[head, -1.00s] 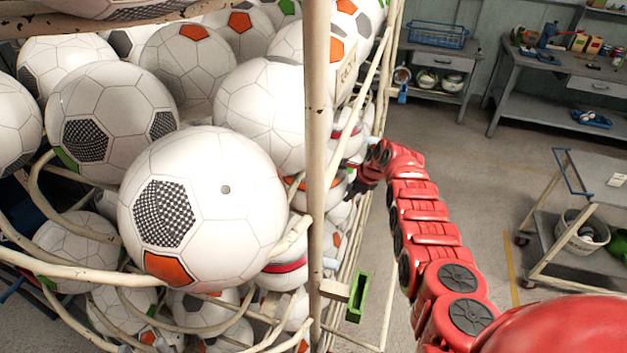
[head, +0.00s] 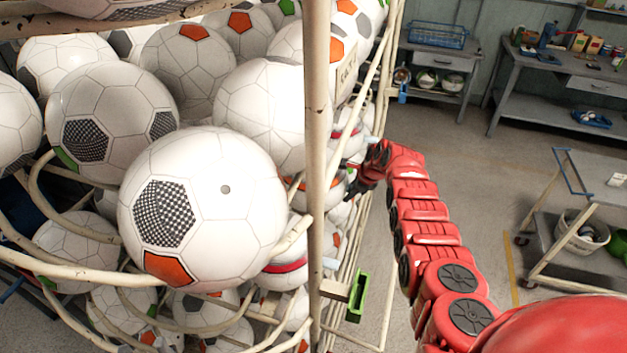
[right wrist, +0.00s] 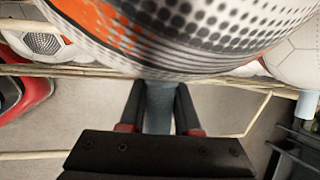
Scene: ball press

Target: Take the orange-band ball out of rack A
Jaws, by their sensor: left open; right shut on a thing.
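Rack A (head: 316,120) is a cream wire cage full of balls; the writing on its tag is too small to read surely. A white ball with an orange band (head: 333,190) shows partly behind the front post, low on the rack's right side. My right gripper (head: 353,188) is at that side, beside this ball. In the right wrist view its fingers (right wrist: 158,108) are shut on a grey-blue tab (right wrist: 160,98), just below a large ball with orange and black dots (right wrist: 190,25). My left gripper does not show.
A big white ball (head: 205,205) with an orange patch bulges at the front. A red-band ball (head: 286,266) sits lower. A green bracket (head: 357,296) sticks out at the lower right. Free floor (head: 460,180) lies right of the rack, before a trolley (head: 590,190) and benches.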

